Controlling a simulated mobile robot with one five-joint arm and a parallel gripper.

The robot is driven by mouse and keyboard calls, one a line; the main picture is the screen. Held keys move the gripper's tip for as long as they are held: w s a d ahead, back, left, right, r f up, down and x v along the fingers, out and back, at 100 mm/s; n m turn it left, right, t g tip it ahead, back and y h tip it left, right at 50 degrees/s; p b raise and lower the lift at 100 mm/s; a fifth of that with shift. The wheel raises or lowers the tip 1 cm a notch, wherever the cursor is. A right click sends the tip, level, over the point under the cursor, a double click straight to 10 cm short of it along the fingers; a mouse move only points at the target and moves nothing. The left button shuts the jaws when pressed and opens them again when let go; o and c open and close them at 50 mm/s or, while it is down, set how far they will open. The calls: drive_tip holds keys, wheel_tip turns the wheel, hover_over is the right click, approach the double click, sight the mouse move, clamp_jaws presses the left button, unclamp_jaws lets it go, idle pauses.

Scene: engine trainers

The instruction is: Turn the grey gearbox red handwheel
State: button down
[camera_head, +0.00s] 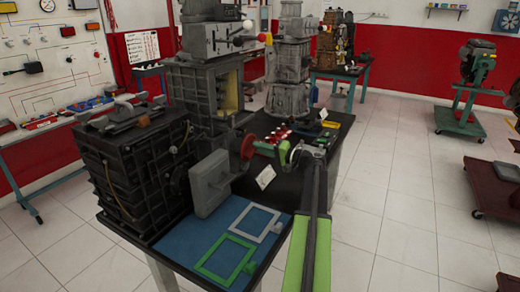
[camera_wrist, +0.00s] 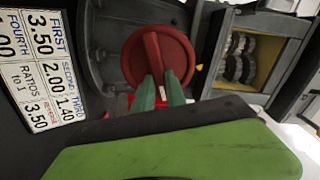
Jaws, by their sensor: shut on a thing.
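The red handwheel (camera_wrist: 158,52) is a round disc with a raised bar across it, set on a dark grey face in the wrist view. In the head view the red handwheel (camera_head: 247,147) shows nearly edge-on, beside the grey gearbox (camera_head: 196,92). My gripper (camera_wrist: 159,86) has its two green fingers on the lower end of the wheel's bar, shut on it. In the head view my gripper (camera_head: 257,148) reaches the wheel from the right. The bar's tilt is slight in the wrist view.
A white plate of gear ratios (camera_wrist: 40,65) is left of the wheel, and a cutaway with dark gears (camera_wrist: 238,60) is to the right. A grey block (camera_head: 211,183) stands near the wheel. A blue mat (camera_head: 200,238) covers the bench front. Open tiled floor lies right.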

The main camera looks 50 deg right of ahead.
drive_tip(key=m, duration=0.3)
drive_tip(key=f+m, duration=0.1)
drive_tip(key=m, duration=0.2)
drive_tip(key=shift+b, duration=0.4)
drive_tip(key=shift+m, duration=0.3)
drive_tip(key=c, duration=1.4)
unclamp_jaws()
drive_tip(key=shift+o, duration=0.2)
drive_tip(key=v, duration=1.7)
drive_tip(key=shift+s, duration=0.2)
